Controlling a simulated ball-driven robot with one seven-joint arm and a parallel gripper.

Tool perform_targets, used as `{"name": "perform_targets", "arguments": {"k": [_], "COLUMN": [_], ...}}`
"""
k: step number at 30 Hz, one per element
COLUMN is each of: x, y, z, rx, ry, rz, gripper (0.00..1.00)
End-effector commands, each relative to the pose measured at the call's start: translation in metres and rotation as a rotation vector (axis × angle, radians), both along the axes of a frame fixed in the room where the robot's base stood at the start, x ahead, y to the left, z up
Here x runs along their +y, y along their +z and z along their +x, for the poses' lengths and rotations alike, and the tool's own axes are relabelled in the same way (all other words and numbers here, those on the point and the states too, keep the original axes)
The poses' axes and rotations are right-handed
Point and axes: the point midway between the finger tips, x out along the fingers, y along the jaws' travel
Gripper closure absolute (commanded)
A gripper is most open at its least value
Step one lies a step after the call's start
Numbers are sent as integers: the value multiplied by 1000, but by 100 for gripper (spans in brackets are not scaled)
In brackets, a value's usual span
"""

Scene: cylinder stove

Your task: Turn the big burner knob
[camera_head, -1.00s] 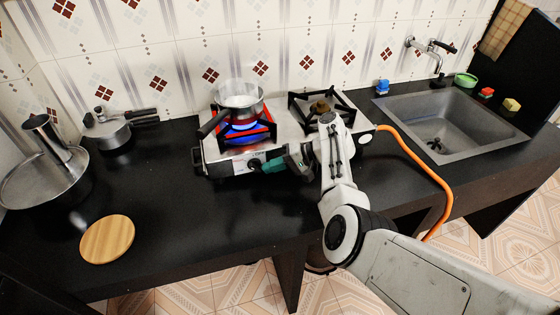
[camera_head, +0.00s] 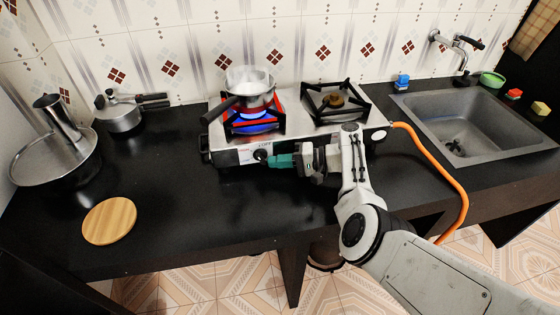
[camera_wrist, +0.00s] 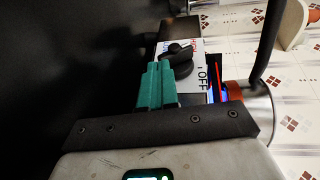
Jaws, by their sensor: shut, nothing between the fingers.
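The black burner knob (camera_head: 261,155) sits on the front panel of the steel stove (camera_head: 230,155), below the left burner. In the wrist view the knob (camera_wrist: 180,56) lies just beyond the fingertips, near an "OFF" marking. My gripper (camera_head: 270,160) has green fingers and comes at the knob from the right. It also shows in the wrist view (camera_wrist: 157,70), shut and empty. Its tips are beside the knob; I cannot tell whether they touch. The left burner (camera_head: 252,126) shows blue flame and red glow under a steel pan (camera_head: 250,83).
The right burner (camera_head: 334,101) is bare with no flame seen. An orange hose (camera_head: 445,175) runs from the stove's right side. Pots (camera_head: 120,112) and a round wooden board (camera_head: 109,221) stand left; the sink (camera_head: 465,120) is right. Black counter is clear before the stove.

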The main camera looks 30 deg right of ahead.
Motion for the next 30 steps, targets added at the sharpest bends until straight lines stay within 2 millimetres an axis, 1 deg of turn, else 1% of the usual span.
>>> {"name": "perform_targets", "arguments": {"k": [3, 30], "x": [2, 11], "y": [-2, -11], "z": [0, 1], "rx": [-6, -6], "ry": [0, 1], "rz": [21, 19], "gripper": [100, 100]}}
